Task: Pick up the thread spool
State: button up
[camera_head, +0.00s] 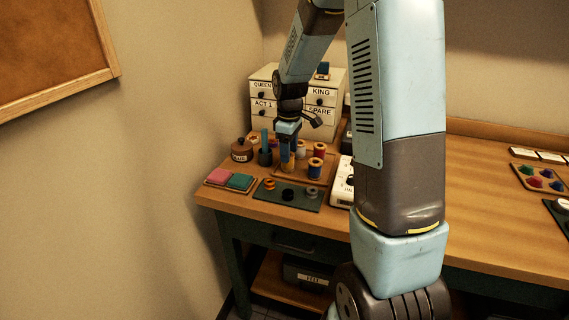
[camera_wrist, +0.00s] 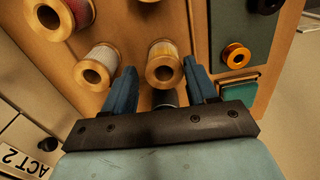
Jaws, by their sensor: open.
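Several thread spools stand on a wooden tray (camera_head: 321,174) in the head view; the task does not say which one is meant. A red one (camera_head: 319,149) and an amber one (camera_head: 314,170) show clearly to the right of my gripper (camera_head: 287,152). My gripper points down over the tray's left part, partly hiding a yellowish spool (camera_head: 287,165). In the wrist view, my gripper (camera_wrist: 160,67) is open. A pale spool with a tan rim (camera_wrist: 176,49) lies at the gap between the fingertips, with no clear grip. A whitish spool (camera_wrist: 106,57) is left of the fingers.
Pink (camera_head: 222,176) and teal (camera_head: 240,182) pads and a brown jar (camera_head: 242,150) are left. Labelled drawers (camera_head: 263,105) stand behind. A white device (camera_head: 342,185) is right of the tray.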

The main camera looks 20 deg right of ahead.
jog(key=shift+a+f, duration=0.15)
jog(key=shift+f, duration=1)
jog(key=shift+a+f, duration=0.1)
jog(key=shift+f, duration=1.05)
jog(key=shift+c, duration=0.4)
jog(key=c, duration=0.7)
